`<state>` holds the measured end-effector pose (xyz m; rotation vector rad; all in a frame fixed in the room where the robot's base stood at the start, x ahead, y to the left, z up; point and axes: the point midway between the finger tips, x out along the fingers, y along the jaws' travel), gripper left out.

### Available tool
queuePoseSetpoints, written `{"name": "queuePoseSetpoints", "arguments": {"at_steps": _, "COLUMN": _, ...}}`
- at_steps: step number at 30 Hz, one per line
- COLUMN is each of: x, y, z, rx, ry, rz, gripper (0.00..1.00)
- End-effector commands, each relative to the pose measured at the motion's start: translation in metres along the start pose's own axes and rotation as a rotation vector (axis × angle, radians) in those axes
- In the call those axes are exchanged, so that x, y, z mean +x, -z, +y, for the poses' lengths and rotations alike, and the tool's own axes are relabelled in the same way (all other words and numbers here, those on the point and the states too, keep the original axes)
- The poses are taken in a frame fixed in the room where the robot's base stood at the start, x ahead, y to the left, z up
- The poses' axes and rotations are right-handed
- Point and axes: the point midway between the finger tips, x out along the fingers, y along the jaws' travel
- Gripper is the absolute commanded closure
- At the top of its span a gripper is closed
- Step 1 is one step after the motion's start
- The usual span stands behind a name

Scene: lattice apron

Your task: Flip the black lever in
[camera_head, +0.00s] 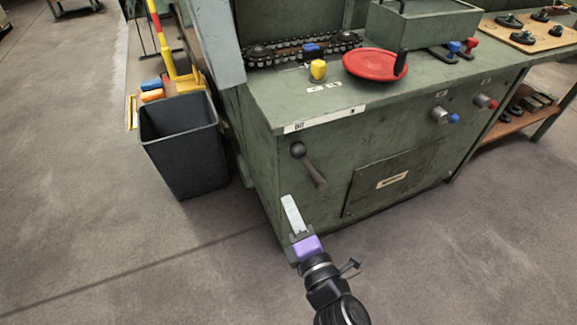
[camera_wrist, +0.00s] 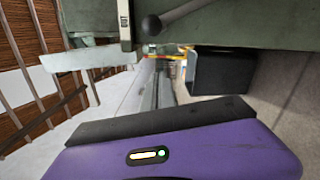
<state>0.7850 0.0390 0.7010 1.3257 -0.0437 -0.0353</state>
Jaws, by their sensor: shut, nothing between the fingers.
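A dark lever (camera_head: 311,170) with a round boss at its upper left slants down and to the right on the green machine's front panel. In the wrist view a grey rod with a black ball (camera_wrist: 151,25) shows at the top, seemingly this same lever. My gripper (camera_head: 288,201), with a purple body and pale fingers, is shut and empty. In the head view it is below the lever and a little left, apart from it.
The green machine (camera_head: 270,185) has a red handwheel (camera_head: 372,65) with a black handle and a yellow knob (camera_head: 318,69) on top. Blue and red knobs are at its right. A dark bin (camera_head: 182,150) stands at its left. The floor in front is clear.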

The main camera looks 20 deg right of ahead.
Motion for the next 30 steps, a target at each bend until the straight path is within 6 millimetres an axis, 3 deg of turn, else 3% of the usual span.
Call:
{"name": "queuePoseSetpoints", "arguments": {"at_steps": 11, "x": 0.01, "y": 0.0, "z": 0.001, "rx": 0.003, "ry": -0.003, "rz": 0.001, "gripper": 1.0}}
{"name": "queuePoseSetpoints", "arguments": {"at_steps": 27, "x": 0.102, "y": -0.001, "z": 0.0, "rx": 0.002, "ry": -0.003, "rz": -0.001, "gripper": 1.0}}
{"name": "queuePoseSetpoints", "arguments": {"at_steps": 30, "x": 0.104, "y": -0.014, "z": 0.005, "rx": 0.004, "ry": 0.003, "rz": -0.001, "gripper": 1.0}}
